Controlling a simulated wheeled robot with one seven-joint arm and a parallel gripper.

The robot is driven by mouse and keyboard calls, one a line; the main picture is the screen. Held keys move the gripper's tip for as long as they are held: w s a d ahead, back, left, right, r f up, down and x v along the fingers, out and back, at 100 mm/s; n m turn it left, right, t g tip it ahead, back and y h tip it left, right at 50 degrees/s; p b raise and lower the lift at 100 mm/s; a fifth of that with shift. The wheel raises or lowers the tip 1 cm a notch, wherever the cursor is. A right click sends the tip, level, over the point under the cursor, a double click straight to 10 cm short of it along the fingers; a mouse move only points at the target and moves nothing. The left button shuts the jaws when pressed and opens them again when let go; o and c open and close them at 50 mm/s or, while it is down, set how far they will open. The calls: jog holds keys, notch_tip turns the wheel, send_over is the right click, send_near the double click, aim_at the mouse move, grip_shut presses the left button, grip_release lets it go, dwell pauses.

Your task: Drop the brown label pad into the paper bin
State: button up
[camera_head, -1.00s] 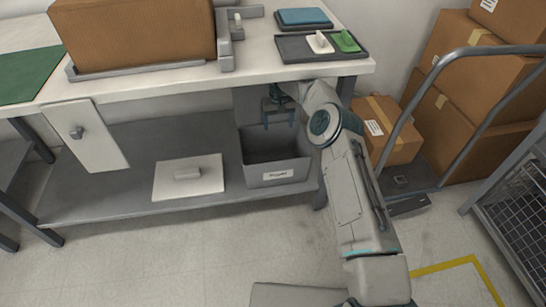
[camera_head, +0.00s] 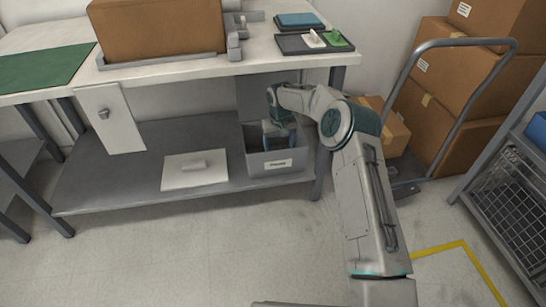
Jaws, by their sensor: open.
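The grey bin (camera_head: 262,168) with a white label on its front stands at the right end of the lower shelf. My gripper (camera_head: 280,130) points down at the bin's mouth, with its fingertips in front of the dark inside. It is open, and I can make out nothing held between the fingers. I cannot make out a brown label pad anywhere; the bin's floor is hidden by its front wall and my gripper.
Above the bin is the white worktop (camera_head: 180,80) with a large brown box (camera_head: 158,28) and a dark tray (camera_head: 312,44) holding a white and a green item. A white panel (camera_head: 195,171) lies on the lower shelf. A cart (camera_head: 440,120) with cartons stands right.

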jog(key=s+d+m, duration=0.1)
jog(key=s+d, duration=0.8)
jog(key=s, duration=0.1)
jog(key=shift+s+d, duration=0.2)
jog(key=shift+d, duration=0.1)
